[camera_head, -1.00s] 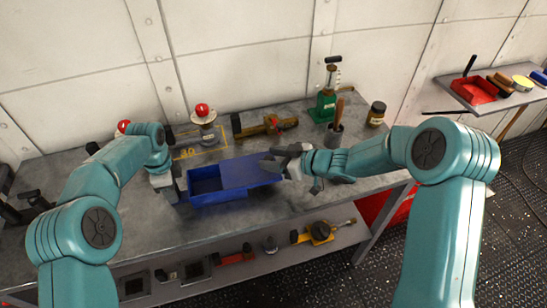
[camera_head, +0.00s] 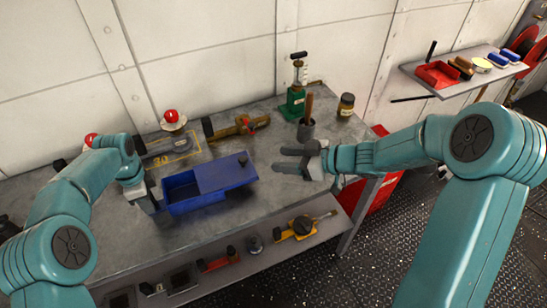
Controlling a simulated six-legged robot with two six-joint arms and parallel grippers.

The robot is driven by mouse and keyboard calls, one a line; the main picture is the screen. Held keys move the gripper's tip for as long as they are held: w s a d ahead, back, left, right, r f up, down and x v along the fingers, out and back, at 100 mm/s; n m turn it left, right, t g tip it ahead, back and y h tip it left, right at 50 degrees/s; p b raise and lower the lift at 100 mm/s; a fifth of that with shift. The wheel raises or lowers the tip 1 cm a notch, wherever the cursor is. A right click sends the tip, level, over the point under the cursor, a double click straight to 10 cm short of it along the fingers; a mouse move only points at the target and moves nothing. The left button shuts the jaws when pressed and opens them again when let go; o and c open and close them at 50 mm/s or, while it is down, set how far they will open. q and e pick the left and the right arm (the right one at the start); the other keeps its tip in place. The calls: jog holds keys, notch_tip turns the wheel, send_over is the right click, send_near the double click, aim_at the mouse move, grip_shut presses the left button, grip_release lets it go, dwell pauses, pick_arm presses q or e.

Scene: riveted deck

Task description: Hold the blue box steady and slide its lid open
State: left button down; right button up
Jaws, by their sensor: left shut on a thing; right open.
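The blue box (camera_head: 198,202) stands on the grey workbench, its left part uncovered so that its inside shows. Its blue lid (camera_head: 226,173) is slid to the right and still covers the right part.
A cup with a wooden-handled tool (camera_head: 306,130), a green jack (camera_head: 296,102) and a jar (camera_head: 346,106) stand behind my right gripper. A yellow-brown tool (camera_head: 236,126) and a red-topped item (camera_head: 173,121) lie behind the box.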

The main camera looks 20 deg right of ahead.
pick_arm(q)
jog(key=shift+f, duration=0.1)
jog(key=c, duration=0.6)
grip_release()
jog(key=shift+c, duration=0.2)
